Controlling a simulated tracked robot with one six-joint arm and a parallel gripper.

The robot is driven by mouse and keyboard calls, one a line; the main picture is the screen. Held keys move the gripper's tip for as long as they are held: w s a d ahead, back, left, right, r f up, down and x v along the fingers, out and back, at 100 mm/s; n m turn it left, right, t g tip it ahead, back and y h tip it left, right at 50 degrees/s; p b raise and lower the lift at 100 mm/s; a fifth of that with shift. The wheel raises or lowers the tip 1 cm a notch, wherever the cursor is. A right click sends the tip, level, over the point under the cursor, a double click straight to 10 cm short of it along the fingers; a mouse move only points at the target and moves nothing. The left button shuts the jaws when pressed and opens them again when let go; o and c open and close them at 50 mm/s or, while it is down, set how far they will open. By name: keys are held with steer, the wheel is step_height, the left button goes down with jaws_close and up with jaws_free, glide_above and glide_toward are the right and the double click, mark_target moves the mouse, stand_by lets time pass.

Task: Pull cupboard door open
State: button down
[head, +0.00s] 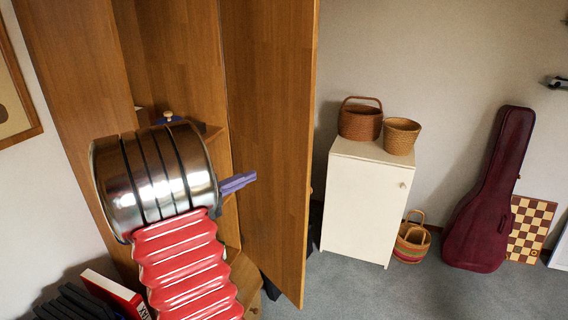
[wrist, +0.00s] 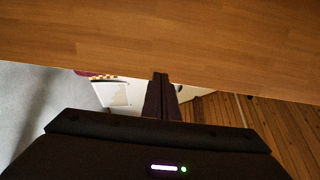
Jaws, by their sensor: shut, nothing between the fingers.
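A tall brown wooden cupboard (head: 72,120) stands at the left in the head view. Its door (head: 268,130) stands swung out on the right, and the inside with shelves (head: 212,132) shows. My gripper (head: 246,181) has its purple fingers shut and empty, pointing right at the door's inner face. In the wrist view the shut fingers (wrist: 160,78) overlap the lower edge of a broad wooden panel (wrist: 150,40), which looks like the door. I cannot tell whether they touch it. A small pale knob (head: 168,115) shows above my arm.
A white cabinet (head: 362,205) with two baskets (head: 360,121) stands right of the door. A basket (head: 411,243), a dark red guitar case (head: 490,190) and a chessboard (head: 530,228) stand further right. Grey carpet (head: 420,295) is clear at the front right.

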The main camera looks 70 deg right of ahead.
mark_target(295, 159)
steer(key=shift+s+f, duration=0.1)
steer(key=shift+s, duration=0.3)
steer(key=x, duration=1.4)
steer(key=shift+s+a, duration=0.15)
